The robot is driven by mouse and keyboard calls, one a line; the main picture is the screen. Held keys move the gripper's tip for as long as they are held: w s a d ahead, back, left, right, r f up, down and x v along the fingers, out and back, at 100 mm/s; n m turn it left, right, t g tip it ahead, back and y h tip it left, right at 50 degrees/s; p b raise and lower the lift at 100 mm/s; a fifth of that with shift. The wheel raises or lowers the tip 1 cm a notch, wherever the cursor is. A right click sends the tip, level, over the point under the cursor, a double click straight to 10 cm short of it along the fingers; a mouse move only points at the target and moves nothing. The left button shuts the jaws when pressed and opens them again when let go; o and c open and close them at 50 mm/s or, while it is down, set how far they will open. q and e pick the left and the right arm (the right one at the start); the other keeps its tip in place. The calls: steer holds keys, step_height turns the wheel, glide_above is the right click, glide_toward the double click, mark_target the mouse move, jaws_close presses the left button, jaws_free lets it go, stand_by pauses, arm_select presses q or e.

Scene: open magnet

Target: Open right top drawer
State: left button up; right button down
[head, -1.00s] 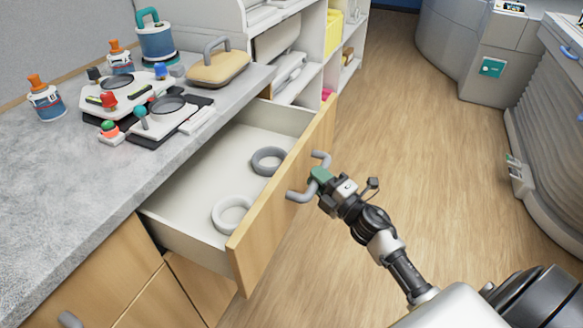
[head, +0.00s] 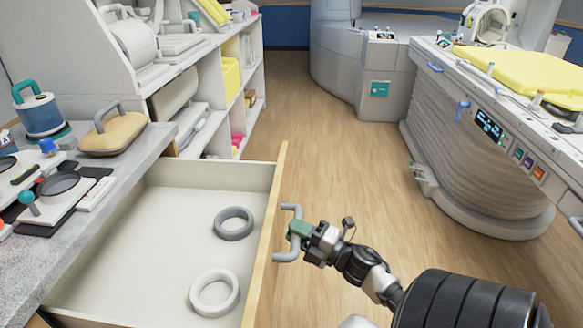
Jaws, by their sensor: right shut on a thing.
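The top drawer (head: 170,205) stands open below the grey counter, with its white inside showing and its wooden front (head: 272,235) facing right. A grey bar handle (head: 284,256) sits on that front. My right gripper (head: 298,232) is shut on the handle near its middle. Two rings lie in the drawer: a dark grey ring (head: 234,224) and a paler ring (head: 214,293). My left gripper is not in view.
The counter (head: 145,145) holds a tan case (head: 113,135), a blue canister (head: 40,112) and small devices. A shelf unit (head: 205,80) stands behind. A scanner table (head: 490,130) stands right; wooden floor (head: 340,140) between is clear.

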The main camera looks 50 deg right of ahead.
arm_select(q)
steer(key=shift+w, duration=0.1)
arm_select(e)
steer(key=c, duration=1)
jaws_free()
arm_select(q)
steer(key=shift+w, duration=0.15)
arm_select(e)
steer(key=shift+o, duration=0.2)
steer(key=shift+s+f, duration=0.15)
steer(key=shift+s, duration=0.15)
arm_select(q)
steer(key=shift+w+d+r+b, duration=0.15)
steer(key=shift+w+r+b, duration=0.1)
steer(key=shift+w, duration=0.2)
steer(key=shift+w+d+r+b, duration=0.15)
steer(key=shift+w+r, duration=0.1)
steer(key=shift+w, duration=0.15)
arm_select(e)
steer(key=v, duration=1)
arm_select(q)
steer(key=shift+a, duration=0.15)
arm_select(e)
steer(key=shift+d, duration=0.1)
